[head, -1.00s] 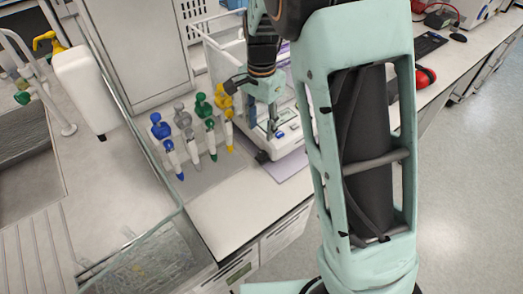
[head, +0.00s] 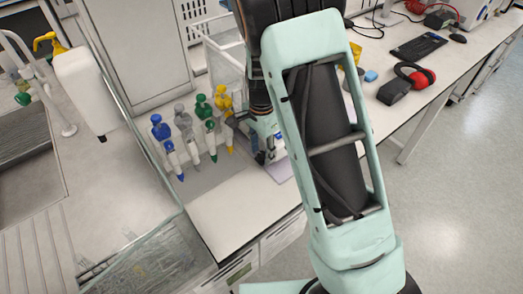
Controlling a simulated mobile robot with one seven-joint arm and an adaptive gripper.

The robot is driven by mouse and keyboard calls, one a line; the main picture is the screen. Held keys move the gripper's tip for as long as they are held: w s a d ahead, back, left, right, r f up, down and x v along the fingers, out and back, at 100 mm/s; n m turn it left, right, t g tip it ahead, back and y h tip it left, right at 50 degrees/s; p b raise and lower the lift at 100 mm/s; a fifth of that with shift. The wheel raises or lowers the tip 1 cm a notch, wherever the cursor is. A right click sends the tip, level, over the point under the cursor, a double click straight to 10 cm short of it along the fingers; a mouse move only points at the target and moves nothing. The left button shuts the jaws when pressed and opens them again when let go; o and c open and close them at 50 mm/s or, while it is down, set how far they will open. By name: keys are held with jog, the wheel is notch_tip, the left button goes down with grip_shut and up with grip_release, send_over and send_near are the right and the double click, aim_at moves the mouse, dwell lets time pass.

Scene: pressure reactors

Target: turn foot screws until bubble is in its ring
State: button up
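The balance is mostly hidden behind my arm. The clear walls of its draft shield (head: 224,58) show at its left, and a bit of a purple mat (head: 281,171) shows under its front. My gripper (head: 263,158) points down at the balance's front left corner, close to the mat. Its fingers are small and partly covered, so I cannot tell whether they are open or shut or touch anything. The foot screws, the bubble and its ring cannot be made out.
Several pipettes with blue, grey, green and yellow tops (head: 205,112) stand just left of my gripper. Red ear defenders (head: 421,76), a keyboard (head: 419,46) and a mouse (head: 457,37) lie on the bench to the right. Bare bench (head: 228,214) lies in front.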

aim_at(261, 154)
grip_shut()
jog(key=shift+n+b, duration=0.35)
jog(key=shift+n, duration=0.35)
grip_release()
notch_tip(261, 154, up, 12)
dwell(0.6)
